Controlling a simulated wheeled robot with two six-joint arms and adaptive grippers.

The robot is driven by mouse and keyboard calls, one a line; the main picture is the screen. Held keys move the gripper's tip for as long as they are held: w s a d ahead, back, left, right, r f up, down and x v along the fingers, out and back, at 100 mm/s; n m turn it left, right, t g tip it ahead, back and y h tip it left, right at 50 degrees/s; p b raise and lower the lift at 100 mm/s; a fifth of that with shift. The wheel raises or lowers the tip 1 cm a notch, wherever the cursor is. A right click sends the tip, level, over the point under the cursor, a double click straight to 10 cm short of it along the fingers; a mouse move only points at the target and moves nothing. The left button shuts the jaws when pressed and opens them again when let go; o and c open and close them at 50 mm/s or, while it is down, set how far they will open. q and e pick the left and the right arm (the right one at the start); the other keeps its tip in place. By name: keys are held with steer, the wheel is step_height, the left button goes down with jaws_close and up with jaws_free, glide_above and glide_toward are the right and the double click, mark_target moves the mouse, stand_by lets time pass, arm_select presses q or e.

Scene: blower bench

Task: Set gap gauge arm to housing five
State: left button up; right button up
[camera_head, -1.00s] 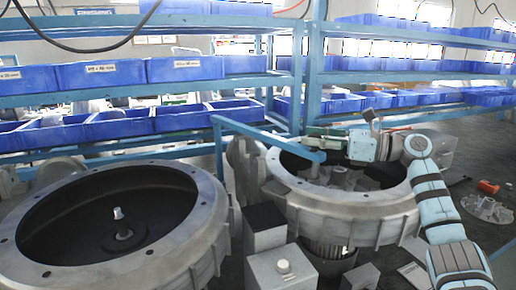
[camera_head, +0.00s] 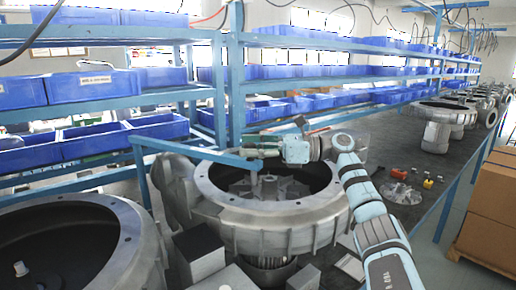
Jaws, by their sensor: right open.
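The gap gauge arm (camera_head: 200,152) is a blue bar that runs from a blue post at the left. Its tip, with a short rod hanging down, is over the open round grey housing (camera_head: 330,212) in the middle. I cannot tell from any marking which housing number this is. My right gripper (camera_head: 246,147) is open, with its fingers pointing left, just above the tip end of the bar. I cannot tell whether the fingers touch the bar. A second round housing (camera_head: 128,225) is partly cut off at the lower left. My left gripper is out of view.
Blue shelves with blue bins (camera_head: 92,86) stand behind. Several more housings (camera_head: 443,112) line the bench at the far right. A finned metal part (camera_head: 401,193) and small red and yellow items lie right of my arm. Cardboard boxes (camera_head: 490,205) stand at the right edge.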

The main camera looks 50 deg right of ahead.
steer(key=v, duration=1.1)
steer(key=shift+s+d, duration=0.2)
steer(key=shift+s, duration=0.05)
